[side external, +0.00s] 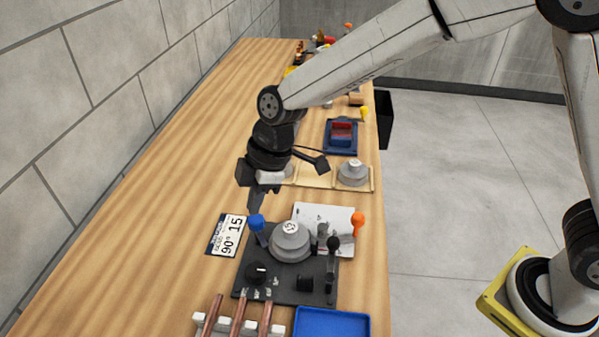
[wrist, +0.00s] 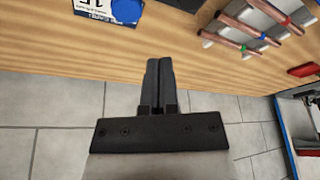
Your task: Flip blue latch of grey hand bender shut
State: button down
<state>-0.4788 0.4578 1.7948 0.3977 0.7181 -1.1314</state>
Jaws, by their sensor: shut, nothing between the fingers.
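The grey hand bender (side external: 310,265) lies on the bench, a dark plate with a round grey former (side external: 291,238) near its far end. Its blue latch (side external: 257,223) stands up at the plate's far left, beside the former. In the wrist view, a round blue top (wrist: 125,11), seemingly the latch knob, shows at the upper edge next to the label card. My gripper (side external: 254,206) is shut and empty, pointing down just beyond the blue latch. In the wrist view my gripper (wrist: 160,62) shows its fingers together, below the blue knob and apart from it.
A label card (side external: 226,235) lies left of the bender. Copper tubes (side external: 238,316) rest on a white rack in front, beside a blue tray (side external: 331,322). An orange-knobbed lever (side external: 357,222) stands to the right. The bench at left is clear up to the wall.

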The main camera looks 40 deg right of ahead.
aim_at(259, 230)
jog(key=shift+a+r+n, duration=0.1)
jog(key=shift+a+n, duration=0.2)
jog(key=shift+a, duration=0.6)
jog(key=x, duration=0.9)
jog(key=shift+a+f, duration=0.1)
jog(key=shift+f, duration=0.3)
jog(key=shift+d+f, duration=0.15)
jog(key=shift+d, duration=0.05)
jog(key=shift+s+d, duration=0.2)
jog(key=shift+d, duration=0.7)
jog(key=shift+s+d, duration=0.15)
jog(key=shift+d, duration=0.7)
